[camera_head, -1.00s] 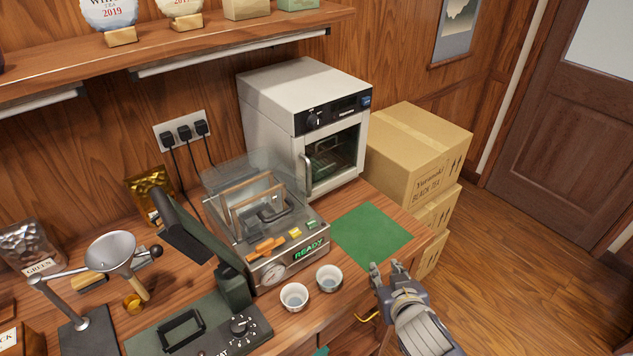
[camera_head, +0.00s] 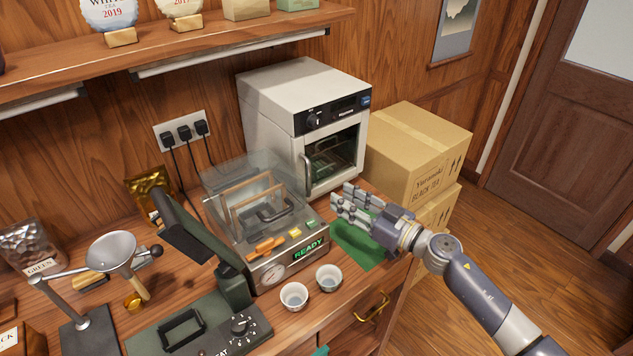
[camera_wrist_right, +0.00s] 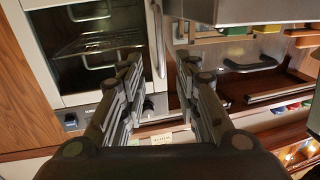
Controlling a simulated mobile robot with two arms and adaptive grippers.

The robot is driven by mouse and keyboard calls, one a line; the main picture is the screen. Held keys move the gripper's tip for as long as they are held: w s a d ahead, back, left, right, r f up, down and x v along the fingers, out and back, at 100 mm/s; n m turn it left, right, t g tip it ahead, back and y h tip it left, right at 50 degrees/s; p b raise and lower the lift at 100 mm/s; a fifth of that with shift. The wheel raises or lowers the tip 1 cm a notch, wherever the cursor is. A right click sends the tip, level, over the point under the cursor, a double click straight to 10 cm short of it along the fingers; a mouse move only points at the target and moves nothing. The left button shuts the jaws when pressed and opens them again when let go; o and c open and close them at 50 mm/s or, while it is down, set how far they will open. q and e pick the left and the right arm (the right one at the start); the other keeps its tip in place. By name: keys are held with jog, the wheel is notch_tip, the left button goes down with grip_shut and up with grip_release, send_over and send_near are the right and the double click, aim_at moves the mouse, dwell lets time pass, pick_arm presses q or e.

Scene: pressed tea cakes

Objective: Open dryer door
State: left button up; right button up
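The dryer (camera_head: 270,100) is a white box with a dark control strip at the back of the counter. Its glass-fronted door (camera_head: 345,150) looks shut. The upright door handle (camera_head: 308,176) is on the door's left side. In the right wrist view the metal handle (camera_wrist_right: 158,40) shows in the gap between the fingers, beyond the fingertips. My right gripper (camera_head: 342,199) is open and empty, in front of the dryer and over the green mat. Its two spread fingers also show in the right wrist view (camera_wrist_right: 158,68). I see no contact with the handle. My left gripper is not in view.
A machine with a READY display (camera_head: 307,250) stands left of my right gripper. Two white cups (camera_head: 294,296) stand at the counter's front. The green mat (camera_head: 350,245) lies below the gripper. Cardboard boxes (camera_head: 415,150) are stacked right of the dryer.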

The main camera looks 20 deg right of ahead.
aim_at(310, 180)
jog(key=x, duration=0.9)
jog(key=shift+w+a+p, duration=0.25)
jog(key=shift+w+p, duration=0.05)
jog(key=shift+p, duration=0.15)
grip_shut()
